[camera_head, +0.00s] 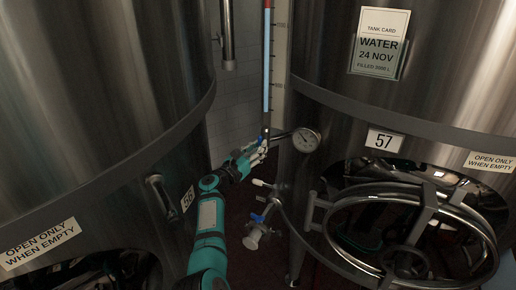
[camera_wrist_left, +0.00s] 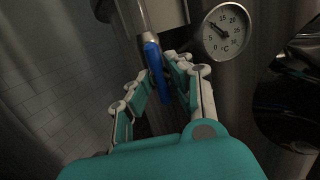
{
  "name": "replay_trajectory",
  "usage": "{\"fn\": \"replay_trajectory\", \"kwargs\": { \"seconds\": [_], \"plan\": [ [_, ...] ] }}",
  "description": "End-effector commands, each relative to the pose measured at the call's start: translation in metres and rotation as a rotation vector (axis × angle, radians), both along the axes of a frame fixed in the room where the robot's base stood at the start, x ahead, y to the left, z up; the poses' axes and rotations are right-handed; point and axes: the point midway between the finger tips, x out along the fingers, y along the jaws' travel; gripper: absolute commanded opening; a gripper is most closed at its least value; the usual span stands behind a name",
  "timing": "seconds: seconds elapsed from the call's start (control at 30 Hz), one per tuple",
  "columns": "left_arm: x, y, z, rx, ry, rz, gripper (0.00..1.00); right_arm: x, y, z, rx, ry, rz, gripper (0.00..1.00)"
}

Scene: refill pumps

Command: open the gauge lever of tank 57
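Tank 57 is the steel tank on the right, with its number plate (camera_head: 384,140). Its upright sight gauge (camera_head: 267,65) shows a blue column at the tank's left side. A small blue gauge lever (camera_wrist_left: 153,60) hangs down at the gauge's foot in the left wrist view, roughly in line with the tube. My left gripper (camera_head: 262,147) is at the foot of the gauge. In the left wrist view my left gripper (camera_wrist_left: 157,72) has its fingers apart, one on each side of the lever. I cannot tell whether they touch it. My right gripper is not in view.
A dial thermometer (camera_head: 306,140) sticks out just right of the gauge. A lower valve with a blue handle (camera_head: 262,213) and the round manway door (camera_head: 335,240) are below. Tank 56, with its plate (camera_head: 188,197), stands close on the left, leaving a narrow gap.

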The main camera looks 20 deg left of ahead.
Motion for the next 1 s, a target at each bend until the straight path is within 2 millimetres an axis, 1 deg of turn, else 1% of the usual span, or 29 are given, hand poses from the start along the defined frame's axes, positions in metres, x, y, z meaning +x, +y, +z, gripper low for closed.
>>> {"fn": "replay_trajectory", "kwargs": {
  "seconds": [0.03,0.1,0.13,0.37,0.47,0.57,0.83,1.0],
  "plan": [
    [0.0,0.0,0.0,0.0,0.0,0.0,0.26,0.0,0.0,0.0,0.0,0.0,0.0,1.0],
    [0.0,0.0,0.0,0.001,0.0,0.0,0.35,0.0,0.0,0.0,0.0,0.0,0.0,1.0],
    [0.0,0.0,0.0,0.001,0.0,0.0,0.37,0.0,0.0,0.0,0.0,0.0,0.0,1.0],
    [0.0,0.0,0.0,0.003,-0.001,0.0,0.37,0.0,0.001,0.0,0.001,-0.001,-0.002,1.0],
    [-0.004,0.001,-0.001,0.003,0.0,0.0,0.37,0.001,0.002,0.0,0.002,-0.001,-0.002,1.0],
    [-0.014,0.005,-0.003,0.005,-0.001,0.001,0.37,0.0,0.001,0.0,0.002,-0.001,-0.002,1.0],
    [-0.054,0.019,-0.008,0.004,0.001,0.001,0.37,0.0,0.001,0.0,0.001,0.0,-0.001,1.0],
    [-0.068,0.024,-0.01,0.002,0.0,0.001,0.37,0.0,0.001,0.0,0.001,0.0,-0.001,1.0]
  ]
}}
